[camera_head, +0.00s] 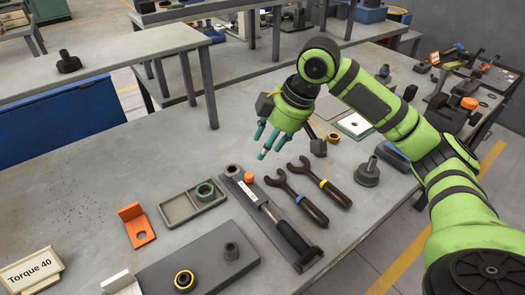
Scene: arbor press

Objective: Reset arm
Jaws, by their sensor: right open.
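My right arm (385,110) is green and black and comes in from the right edge, bent at a raised elbow. My right gripper (266,142) hangs from it with teal fingertips pointing down and to the left. Its fingers are spread and nothing is between them. It is above the grey workbench (110,180), behind two open-ended wrenches (297,196) and a torque wrench (277,222) lying there. I cannot tell its exact height above the bench. My left gripper is not in view.
An orange bracket (135,224), a plate (165,272) with round parts and a dark flanged post (367,174) stand on the bench. Other benches stand behind.

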